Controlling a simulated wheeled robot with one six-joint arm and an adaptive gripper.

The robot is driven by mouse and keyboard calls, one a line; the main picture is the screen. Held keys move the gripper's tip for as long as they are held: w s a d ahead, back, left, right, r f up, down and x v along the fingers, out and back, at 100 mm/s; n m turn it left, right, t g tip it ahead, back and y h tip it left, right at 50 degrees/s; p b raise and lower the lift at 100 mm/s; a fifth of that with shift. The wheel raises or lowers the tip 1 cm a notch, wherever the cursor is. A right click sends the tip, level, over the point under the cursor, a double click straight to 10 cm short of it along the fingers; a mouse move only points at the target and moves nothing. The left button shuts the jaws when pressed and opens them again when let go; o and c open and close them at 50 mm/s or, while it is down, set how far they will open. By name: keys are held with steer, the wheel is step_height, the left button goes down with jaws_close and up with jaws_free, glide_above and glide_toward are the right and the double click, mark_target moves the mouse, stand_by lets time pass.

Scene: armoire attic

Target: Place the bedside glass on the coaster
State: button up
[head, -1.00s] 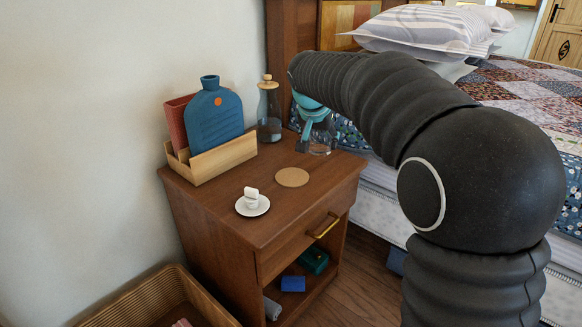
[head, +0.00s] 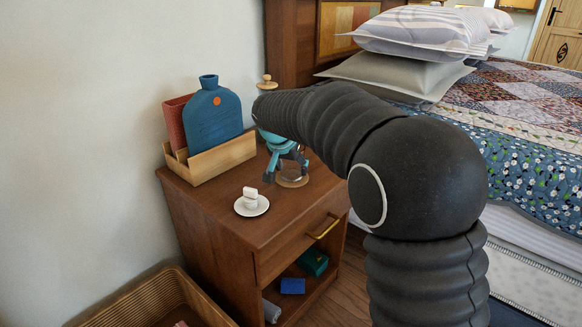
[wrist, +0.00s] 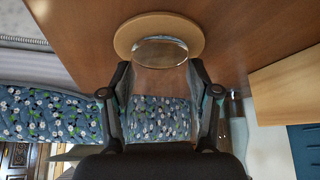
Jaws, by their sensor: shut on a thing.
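The clear bedside glass (head: 294,173) is between the fingers of my gripper (head: 285,164), which is shut on it. In the wrist view the glass (wrist: 160,75) stands between the two dark fingertips (wrist: 160,85), and its round end overlaps the coaster. The round tan coaster (head: 292,184) lies on the nightstand, partly hidden by the glass and gripper. It shows more fully in the wrist view (wrist: 127,37). The glass looks upright over the coaster; I cannot tell whether it touches it.
On the nightstand (head: 235,222), a white saucer (head: 242,211) with a small white item stands in front left. A wooden holder (head: 222,160) with a blue bottle (head: 215,120) is at the back left. A corked carafe (head: 267,84) is behind my arm. The bed is at the right.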

steer(key=o, duration=1.3)
